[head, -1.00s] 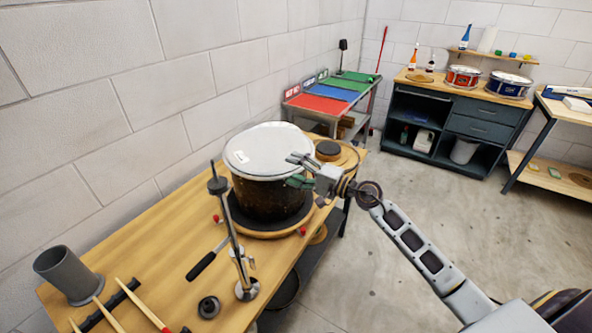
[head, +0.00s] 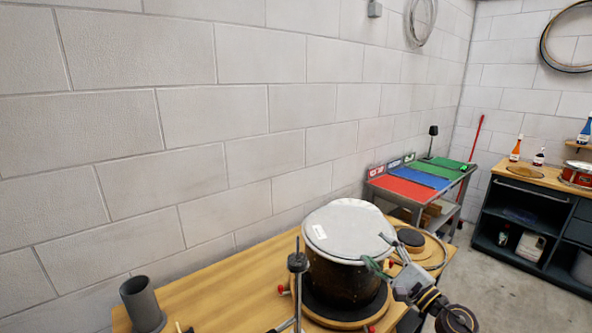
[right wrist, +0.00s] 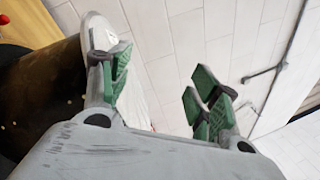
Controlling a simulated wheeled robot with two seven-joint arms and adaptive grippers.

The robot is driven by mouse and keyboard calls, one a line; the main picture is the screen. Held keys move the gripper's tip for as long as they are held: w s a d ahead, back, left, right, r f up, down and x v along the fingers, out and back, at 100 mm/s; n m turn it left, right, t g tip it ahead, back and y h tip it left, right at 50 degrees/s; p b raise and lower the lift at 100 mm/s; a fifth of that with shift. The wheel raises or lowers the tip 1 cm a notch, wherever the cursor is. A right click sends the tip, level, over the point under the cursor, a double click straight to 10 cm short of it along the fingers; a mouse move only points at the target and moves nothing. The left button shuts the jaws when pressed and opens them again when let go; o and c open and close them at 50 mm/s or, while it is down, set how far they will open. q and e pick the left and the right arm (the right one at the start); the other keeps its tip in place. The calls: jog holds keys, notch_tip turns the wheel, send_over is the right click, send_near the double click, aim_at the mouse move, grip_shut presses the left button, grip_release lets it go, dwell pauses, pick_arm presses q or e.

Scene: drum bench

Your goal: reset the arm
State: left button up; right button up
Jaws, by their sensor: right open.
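My right gripper (head: 378,252) is at the right side of the drum (head: 338,283), close to its rim. In the right wrist view the right gripper (right wrist: 160,92) shows its green-padded fingers spread wide with nothing between them. The dark drum shell (right wrist: 50,92) fills the left of that view, beside one finger; whether they touch I cannot tell. The drum has a white head and stands upright on a round wooden base (head: 318,313) on the bench (head: 205,297). My left gripper is not in view.
A metal stand (head: 298,262) rises in front of the drum. A grey cup (head: 142,303) stands at the bench's left. A round dark pad (head: 411,238) lies behind the gripper. A table with coloured mats (head: 407,190) and a dark cabinet (head: 523,232) stand farther back.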

jog(key=s+d+f+n+g+h, duration=0.1)
jog(key=s+d+f+n+h, duration=0.3)
jog(key=n, duration=0.8)
jog(key=s+d+f+n+g+h, duration=0.15)
jog(key=f+n+h, duration=0.35)
jog(key=n, duration=0.7)
jog(key=s+d+f+n+h, duration=0.25)
jog(key=d+n+h, duration=0.2)
jog(key=n, duration=0.75)
jog(key=s+a+f+m+g+y, duration=0.1)
jog(key=s+a+f+m+g, duration=0.35)
jog(key=s, duration=0.25)
jog(key=s+a+f+m+g+y, duration=0.1)
jog(key=s+a+f+m+g, duration=0.2)
jog(key=s+f+m, duration=0.3)
jog(key=s+a+f+m+g+y, duration=0.25)
jog(key=s+m+g, duration=0.2)
jog(key=s, duration=0.35)
notch_tip(320, 180, down, 34)
jog(key=s, duration=0.2)
jog(key=s+d+f+g, duration=0.1)
jog(key=s+f, duration=0.8)
jog(key=s, duration=0.2)
jog(key=s+d+f+g+h, duration=0.1)
jog(key=s+d+f, duration=0.1)
jog(key=s+f, duration=0.8)
jog(key=shift+s+d+f, duration=0.25)
jog(key=shift+s+d, duration=0.05)
jog(key=shift+s, duration=0.45)
